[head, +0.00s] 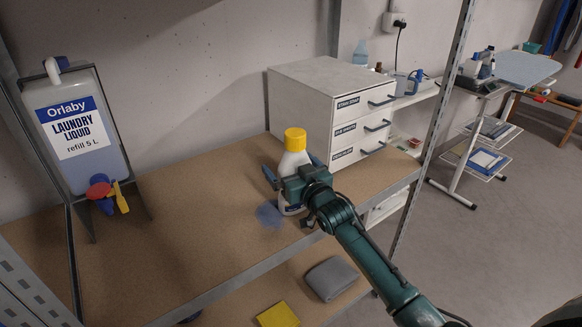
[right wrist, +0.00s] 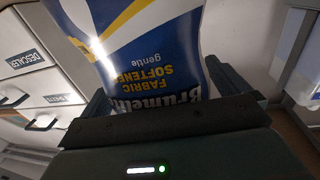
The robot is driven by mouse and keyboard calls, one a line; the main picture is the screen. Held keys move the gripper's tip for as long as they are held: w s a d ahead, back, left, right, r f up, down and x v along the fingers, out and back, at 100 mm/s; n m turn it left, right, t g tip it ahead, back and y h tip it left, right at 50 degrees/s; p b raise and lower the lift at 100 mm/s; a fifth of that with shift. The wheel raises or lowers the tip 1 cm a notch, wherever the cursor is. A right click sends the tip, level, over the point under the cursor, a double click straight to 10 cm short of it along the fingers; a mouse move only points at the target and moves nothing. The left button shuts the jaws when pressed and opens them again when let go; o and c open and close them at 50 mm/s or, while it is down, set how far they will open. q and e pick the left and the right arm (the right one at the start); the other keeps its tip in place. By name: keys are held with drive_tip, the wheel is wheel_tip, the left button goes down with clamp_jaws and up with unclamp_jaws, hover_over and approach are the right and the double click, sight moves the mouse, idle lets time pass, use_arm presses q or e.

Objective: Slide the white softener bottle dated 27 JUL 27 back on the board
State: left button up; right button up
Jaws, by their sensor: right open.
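The white softener bottle (head: 294,160) with a yellow cap stands upright on the brown shelf board (head: 190,225), near its front edge. My right gripper (head: 291,170) reaches in from the front right, its open fingers to either side of the bottle. In the right wrist view the bottle's blue, white and yellow label (right wrist: 150,50) appears upside down, reading "FABRIC SOFTENER gentle", between the fingers. The lower label is hidden by the gripper, and no date is legible. I cannot tell whether the fingers touch the bottle. My left gripper is not in view.
A blue patch (head: 269,214) lies on the board left of the bottle. A white drawer unit (head: 300,95) stands behind and right. A laundry liquid dispenser (head: 75,125) stands left. A metal post (head: 437,110) rises at right. The board's middle is clear.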

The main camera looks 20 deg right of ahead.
drive_tip(key=shift+c, duration=0.2)
drive_tip(key=c, duration=1.5)
drive_tip(key=shift+a+b+x, duration=0.15)
drive_tip(key=shift+b+x, duration=0.7)
drive_tip(key=shift+x, duration=0.4)
drive_tip(key=shift+a+b+x, duration=0.2)
drive_tip(key=shift+b+x, duration=0.6)
drive_tip(key=shift+x, duration=0.45)
drive_tip(key=shift+c, duration=0.2)
drive_tip(key=shift+s, duration=0.1)
drive_tip(key=b+x, duration=0.4)
drive_tip(key=x, duration=0.1)
drive_tip(key=shift+s+a+b, duration=0.1)
drive_tip(key=shift+a+b, duration=0.2)
